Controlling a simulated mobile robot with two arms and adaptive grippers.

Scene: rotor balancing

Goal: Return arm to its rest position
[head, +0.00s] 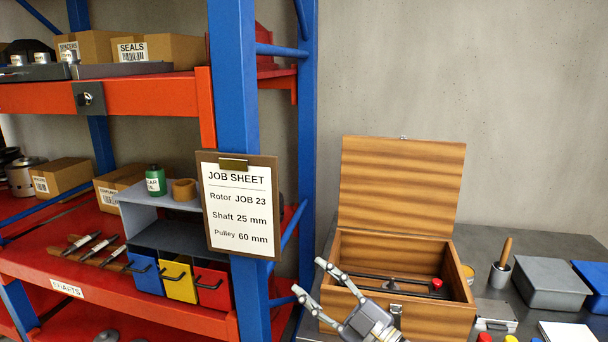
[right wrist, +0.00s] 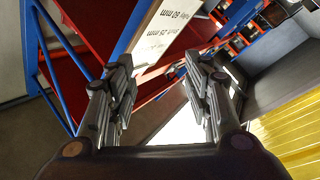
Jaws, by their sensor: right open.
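My right gripper (head: 310,277) is open and empty in the head view, in front of the wooden box and below and right of the job sheet. In the right wrist view the two fingers of the right gripper (right wrist: 158,75) stand apart with nothing between them. My left gripper is in neither view. The wooden box (head: 442,318) has its lid (head: 400,185) raised and holds a dark rod-like tool with a red end (head: 437,284). The right gripper hides part of the box's front left. The job sheet (head: 238,208) hangs on the blue rack post.
A red and blue shelf rack (head: 120,97) stands at the left with cartons, shafts and blue, yellow and red bins (head: 180,281). Right of the box are a cup with a wooden handle (head: 499,275), a grey container (head: 551,287) and a blue container (head: 595,285).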

